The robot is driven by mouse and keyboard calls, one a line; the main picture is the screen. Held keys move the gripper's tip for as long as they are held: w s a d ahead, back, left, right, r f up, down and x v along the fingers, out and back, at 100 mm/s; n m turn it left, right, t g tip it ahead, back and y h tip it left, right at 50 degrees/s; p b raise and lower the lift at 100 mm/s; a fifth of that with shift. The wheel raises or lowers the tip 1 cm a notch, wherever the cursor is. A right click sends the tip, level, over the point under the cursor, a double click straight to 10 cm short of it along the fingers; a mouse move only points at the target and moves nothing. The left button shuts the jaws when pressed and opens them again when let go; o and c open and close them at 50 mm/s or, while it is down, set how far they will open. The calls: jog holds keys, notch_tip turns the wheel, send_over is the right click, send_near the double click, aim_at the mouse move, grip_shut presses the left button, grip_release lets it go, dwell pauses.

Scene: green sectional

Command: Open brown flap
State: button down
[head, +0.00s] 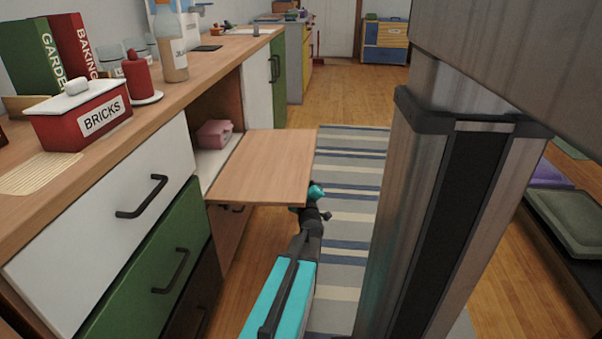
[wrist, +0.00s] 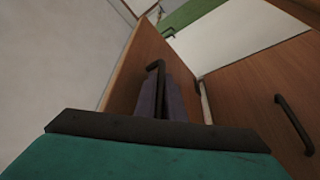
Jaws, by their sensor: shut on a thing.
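The brown flap (head: 262,167) stands out from the cabinet, hinged down and roughly level, with its compartment showing behind it. My gripper (head: 316,192) is at the flap's outer right edge, partly hidden by it. In the wrist view the flap (wrist: 135,70) is a tilted brown panel with a dark handle (wrist: 154,68). My gripper (wrist: 165,97) is shut on this handle there. The handle is hidden in the head view.
A pink box (head: 214,133) sits inside the open compartment. A white drawer (head: 95,240) and a green drawer (head: 150,285) are at the left. The counter (head: 215,52) holds jars and books. A striped rug (head: 350,165) lies on the floor beyond the flap.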

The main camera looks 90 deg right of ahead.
jog(key=shift+w+r, duration=0.2)
jog(key=shift+w, duration=0.25)
jog(key=c, duration=2.2)
grip_release()
jog(key=shift+o, duration=0.4)
jog(key=shift+s, duration=0.15)
jog(key=shift+s, duration=0.35)
jog(key=p+v, duration=0.4)
jog(key=v, duration=0.9)
jog(key=shift+a+f, duration=0.25)
jog(key=shift+a, duration=0.1)
